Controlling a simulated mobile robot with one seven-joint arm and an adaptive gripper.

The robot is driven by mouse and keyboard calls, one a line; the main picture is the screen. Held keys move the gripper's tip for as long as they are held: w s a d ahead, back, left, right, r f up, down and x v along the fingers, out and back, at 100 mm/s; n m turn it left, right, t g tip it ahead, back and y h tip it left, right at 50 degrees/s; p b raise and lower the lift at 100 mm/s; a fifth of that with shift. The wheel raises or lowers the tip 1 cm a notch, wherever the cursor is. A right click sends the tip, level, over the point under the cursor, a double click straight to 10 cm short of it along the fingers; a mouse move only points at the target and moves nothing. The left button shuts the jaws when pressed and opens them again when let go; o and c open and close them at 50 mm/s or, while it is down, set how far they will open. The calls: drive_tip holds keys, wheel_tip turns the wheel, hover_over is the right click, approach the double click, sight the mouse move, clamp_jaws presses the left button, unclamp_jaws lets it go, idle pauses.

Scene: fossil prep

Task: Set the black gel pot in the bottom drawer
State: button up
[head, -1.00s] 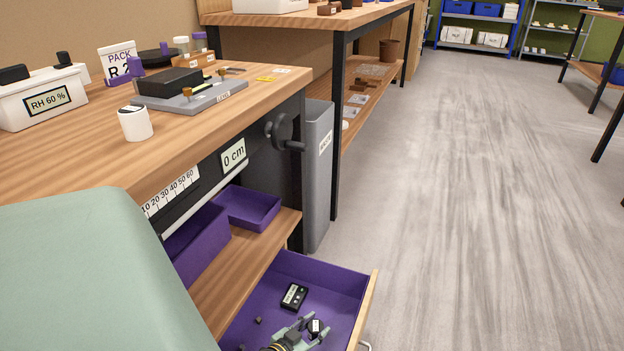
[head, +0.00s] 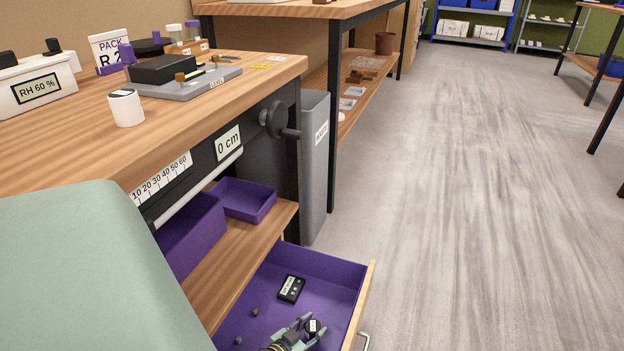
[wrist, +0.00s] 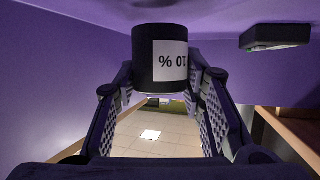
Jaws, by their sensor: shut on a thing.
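The black gel pot (wrist: 147,72) has a white label reading "10 %", upside down in the wrist view. My gripper (wrist: 163,78) is shut on it, one finger on each side. In the head view the pot (head: 312,327) and my gripper (head: 302,328) are inside the open bottom drawer (head: 335,284), near its front panel. The drawer is purple inside with a wooden front. The pot is close to the drawer floor; I cannot tell whether it touches. The picture edge cuts off the near part of the drawer.
A black box with a label (head: 291,289) and small dark bits (head: 255,311) lie in the drawer. Purple bins (head: 245,199) stand on the shelf above. A white pot (head: 126,108) stands on the bench top. Floor right of the drawer is clear.

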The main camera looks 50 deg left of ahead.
drive_tip(key=o, duration=1.1)
drive_tip(key=shift+o, duration=0.2)
drive_tip(key=shift+r, duration=0.2)
drive_tip(key=r+p+v, duration=0.1)
drive_tip(key=p+v, duration=0.1)
drive_tip(key=v, duration=0.6)
drive_tip(key=shift+w, duration=0.25)
